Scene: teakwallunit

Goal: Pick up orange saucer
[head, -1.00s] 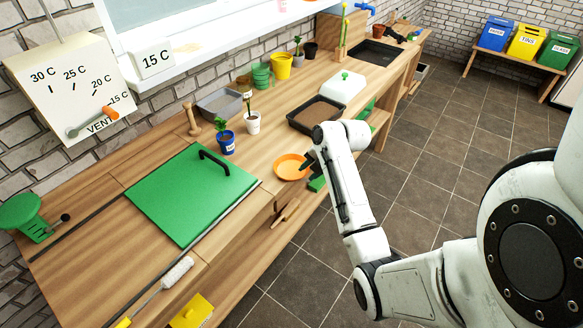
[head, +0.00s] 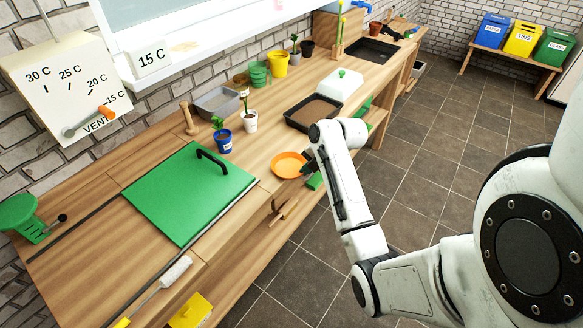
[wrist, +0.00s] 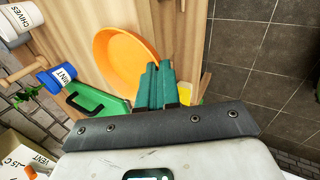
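The orange saucer (head: 288,165) lies on the wooden worktop near its front edge, right of the green board. My gripper (head: 309,162) is low at the saucer's right rim. In the wrist view the saucer (wrist: 122,58) is large, and my gripper's dark green fingers (wrist: 154,68) are close together with their tips at its rim. They overlap the rim in the picture. I cannot tell whether the rim is between the fingers or just beside them.
The green board (head: 190,195) with a black handle lies left of the saucer. A blue pot (head: 222,142) and white pot (head: 250,123) stand behind it. A dark soil tray (head: 314,112) is beyond. A trowel (head: 282,212) lies below the front edge.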

